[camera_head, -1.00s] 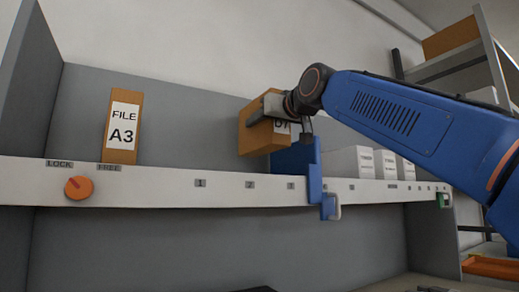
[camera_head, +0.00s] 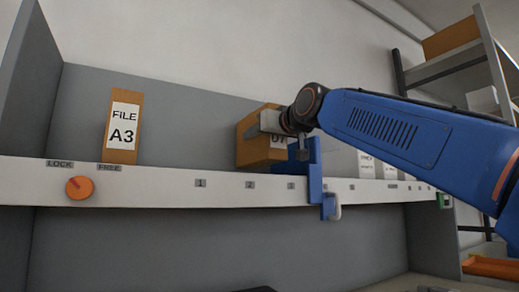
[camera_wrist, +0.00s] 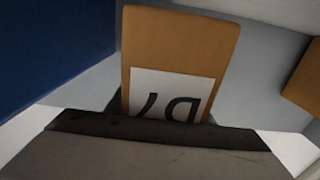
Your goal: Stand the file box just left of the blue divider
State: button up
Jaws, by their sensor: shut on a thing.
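The brown file box (camera_head: 252,150) has a white label, partly hidden by my gripper. My gripper (camera_head: 268,122) is shut on the file box at its upper right. The box is close on the left of the blue divider (camera_head: 314,185), its lower edge near the rail's top; whether it touches the shelf is hidden. In the wrist view the box (camera_wrist: 180,42) shows its label upside down, with the dark gripper (camera_wrist: 160,135) across its lower part. The blue divider (camera_wrist: 45,50) fills the upper left there.
Another file box labelled A3 (camera_head: 123,125) stands further left. White boxes (camera_head: 378,168) stand right of the divider, partly behind my arm. The white rail (camera_head: 150,185) carries an orange knob (camera_head: 79,188) under LOCK and FREE marks. The shelf between A3 and the held box is clear.

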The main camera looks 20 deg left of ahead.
aim_at(279, 141)
notch_tip(279, 141, down, 3)
jog(key=shift+r, duration=0.1)
jog(key=shift+w+a+f, duration=0.1)
jog(key=shift+f, duration=0.25)
jog(key=shift+f, duration=0.1)
jog(key=o, duration=1.5)
jog(key=v, duration=1.2)
